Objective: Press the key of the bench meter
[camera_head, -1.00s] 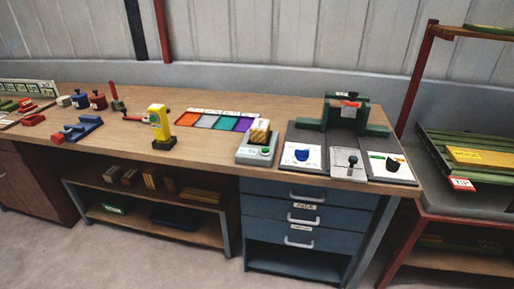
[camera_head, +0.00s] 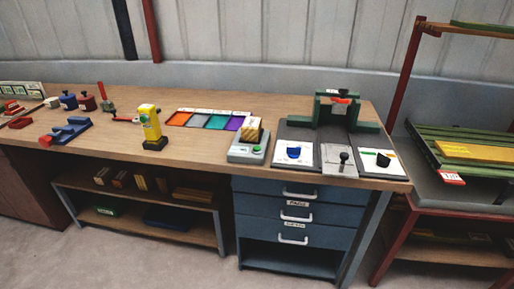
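A small grey bench device (camera_head: 242,156) stands at the front edge of the wooden bench, right of the middle. It has a round green key (camera_head: 257,150) on its front panel and a yellow-brown striped block (camera_head: 251,130) on top. It looks like the bench meter, but I can read no label. A yellow upright device (camera_head: 150,122) on a dark base stands to its left; its small face is too fine to read. Neither of my grippers is in view, and nothing covers the green key.
Right of the grey device is a dark board (camera_head: 295,132) with a green fixture (camera_head: 335,110), blue and black knobs and a small lever. Behind are coloured trays (camera_head: 210,121). Blue drawers (camera_head: 297,205) are below. A red-framed rack (camera_head: 400,100) stands right. Grey floor lies in front.

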